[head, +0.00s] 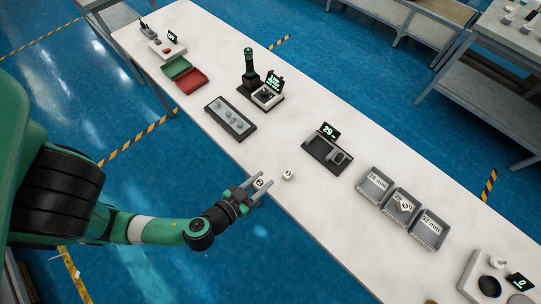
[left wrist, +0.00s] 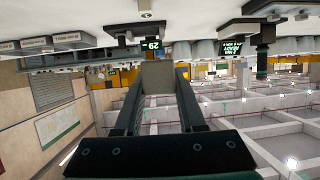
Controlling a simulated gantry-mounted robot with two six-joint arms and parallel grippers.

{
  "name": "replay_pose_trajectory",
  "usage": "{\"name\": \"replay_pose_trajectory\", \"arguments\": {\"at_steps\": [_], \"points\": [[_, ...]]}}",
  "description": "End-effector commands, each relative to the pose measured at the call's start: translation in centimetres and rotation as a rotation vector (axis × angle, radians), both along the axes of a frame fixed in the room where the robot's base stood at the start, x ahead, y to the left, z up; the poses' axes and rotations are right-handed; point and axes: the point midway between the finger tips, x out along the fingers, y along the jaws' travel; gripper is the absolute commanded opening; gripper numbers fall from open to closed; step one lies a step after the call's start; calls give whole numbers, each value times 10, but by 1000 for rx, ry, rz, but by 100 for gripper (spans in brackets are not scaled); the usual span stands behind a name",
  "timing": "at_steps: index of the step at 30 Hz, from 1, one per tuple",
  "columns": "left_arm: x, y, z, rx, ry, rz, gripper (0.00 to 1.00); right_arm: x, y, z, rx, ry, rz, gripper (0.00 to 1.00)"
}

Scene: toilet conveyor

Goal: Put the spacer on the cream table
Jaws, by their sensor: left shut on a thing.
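My left gripper (head: 257,187) is at the front edge of the cream table (head: 330,215), shut on a small pale spacer (head: 259,183) with a dark mark on top. The left wrist view, turned upside down, shows the spacer as a plain grey block (left wrist: 158,75) between the fingertips. I cannot tell whether the spacer touches the table. A second pale block (head: 288,174) with a dark mark stands on the table just right of the gripper. A third marked block (head: 404,205) is in the middle grey bin. My right gripper is not in view.
A gauge with a display reading 29 (head: 328,149) stands behind the gripper. Grey bins with mm labels (head: 430,229) are to the right. A dark tray with several small parts (head: 229,118) lies to the left. The table front between tray and bins is mostly clear.

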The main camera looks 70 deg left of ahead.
Motion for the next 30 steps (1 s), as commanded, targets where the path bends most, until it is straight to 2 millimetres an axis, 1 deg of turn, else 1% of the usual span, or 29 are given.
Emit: {"name": "replay_pose_trajectory", "arguments": {"at_steps": [2,4,8,9,11,12,17,18,20,21,24,27,30], "points": [[1,1,-4,-1,-1,4,0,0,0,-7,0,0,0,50],[3,4,-11,-6,1,10,0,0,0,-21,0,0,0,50],[8,14,-23,-10,2,17,0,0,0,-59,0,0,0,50],[10,17,-24,-9,-2,16,0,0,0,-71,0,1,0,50],[12,22,-25,-4,-11,10,0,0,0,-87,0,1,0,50],[16,28,-14,-3,0,12,0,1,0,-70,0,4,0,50],[31,52,-24,-3,0,12,0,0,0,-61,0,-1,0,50],[35,59,-27,-1,-3,14,0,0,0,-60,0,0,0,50],[44,72,-35,-1,-3,14,0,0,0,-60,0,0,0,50],[49,81,-39,-1,-6,16,0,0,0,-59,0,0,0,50],[59,95,-66,-1,-4,10,0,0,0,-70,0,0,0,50],[66,105,-81,-1,-3,5,0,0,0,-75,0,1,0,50],[69,109,-87,0,-2,3,0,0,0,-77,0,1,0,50]]}}
